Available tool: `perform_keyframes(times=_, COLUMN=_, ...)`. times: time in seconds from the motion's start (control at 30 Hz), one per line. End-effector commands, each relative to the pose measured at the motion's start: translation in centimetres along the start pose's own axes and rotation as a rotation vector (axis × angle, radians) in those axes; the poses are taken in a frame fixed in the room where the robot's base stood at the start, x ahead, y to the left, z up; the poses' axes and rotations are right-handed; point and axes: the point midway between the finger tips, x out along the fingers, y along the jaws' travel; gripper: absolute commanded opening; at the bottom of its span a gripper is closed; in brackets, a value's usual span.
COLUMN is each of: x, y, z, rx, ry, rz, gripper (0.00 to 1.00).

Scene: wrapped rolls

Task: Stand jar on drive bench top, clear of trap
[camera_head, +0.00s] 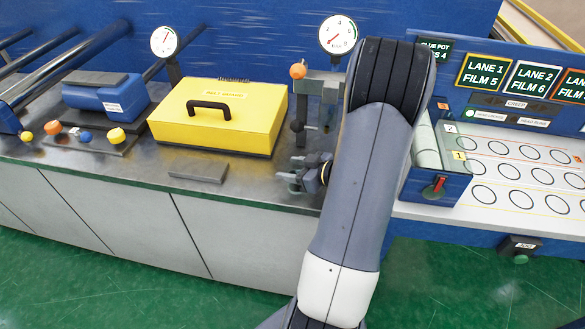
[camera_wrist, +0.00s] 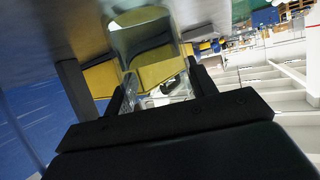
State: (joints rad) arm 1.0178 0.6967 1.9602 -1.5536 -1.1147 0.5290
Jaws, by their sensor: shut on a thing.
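A clear glass jar (camera_wrist: 148,42) stands out between the two dark fingers of my gripper (camera_wrist: 155,88) in the wrist view. The gripper is shut on it. In the head view my gripper (camera_head: 298,173) is low at the front right of the drive bench top (camera_head: 240,185), partly behind my forearm. The jar is hard to make out there, and I cannot tell whether its base touches the bench. I cannot identify the trap with certainty.
A yellow box (camera_head: 250,128) with a black handle stands left of the gripper. A flat grey plate (camera_head: 198,170) lies in front of it. A blue unit (camera_head: 105,97) and small coloured knobs (camera_head: 85,136) are farther left. A gauge post (camera_head: 335,60) rises behind. Lane trays (camera_head: 500,218) lie right.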

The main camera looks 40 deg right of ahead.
Motion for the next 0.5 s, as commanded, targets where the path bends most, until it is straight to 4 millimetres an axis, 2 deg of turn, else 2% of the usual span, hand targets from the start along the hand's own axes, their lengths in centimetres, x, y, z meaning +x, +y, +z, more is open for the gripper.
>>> perform_keyframes(times=0.07, x=0.14, y=0.00, z=0.32, rx=0.000, ry=0.000, rz=0.000, gripper=0.28)
perform_keyframes(times=0.1, x=0.09, y=0.01, z=0.21, rx=0.000, ry=0.000, rz=0.000, gripper=0.57)
perform_keyframes(times=0.33, x=0.08, y=0.00, z=0.19, rx=0.000, ry=0.000, rz=0.000, gripper=0.75)
perform_keyframes(times=0.5, x=0.08, y=0.00, z=0.19, rx=0.000, ry=0.000, rz=0.000, gripper=0.75)
